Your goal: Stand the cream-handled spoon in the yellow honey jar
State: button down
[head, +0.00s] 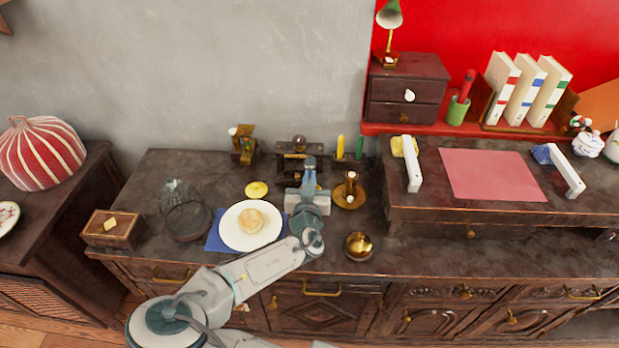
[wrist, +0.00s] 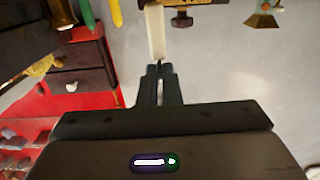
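My gripper (head: 309,162) reaches toward the wall, just in front of a dark wooden rack. In the wrist view my gripper (wrist: 159,68) has its fingers close together, with the end of a cream handle (wrist: 156,32) at their tips. It appears shut on this cream-handled spoon. The spoon's bowl is out of sight. A yellow handle (wrist: 115,12) and a green handle (wrist: 88,12) show beside it, and the yellow handle (head: 340,147) stands right of my gripper in the head view. A small round yellow thing (head: 257,189) lies behind the plate; I cannot tell whether it is the honey jar.
A white plate (head: 231,236) with a round bun (head: 250,221) rests on a blue cloth. A dark domed cage (head: 185,212) stands left, a brass candlestick (head: 349,191) right, and a brass ball (head: 359,245) near the front edge. A raised shelf begins further right.

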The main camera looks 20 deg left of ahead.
jog(key=shift+f+b, duration=2)
jog(key=shift+f, duration=0.45)
jog(key=c, duration=1.5)
grip_release()
jog(key=shift+c, duration=0.2)
jog(key=shift+s, duration=0.15)
jog(key=b+v, duration=0.1)
jog(key=v, duration=1.2)
jog(key=shift+s, duration=0.25)
jog(key=shift+d, duration=0.15)
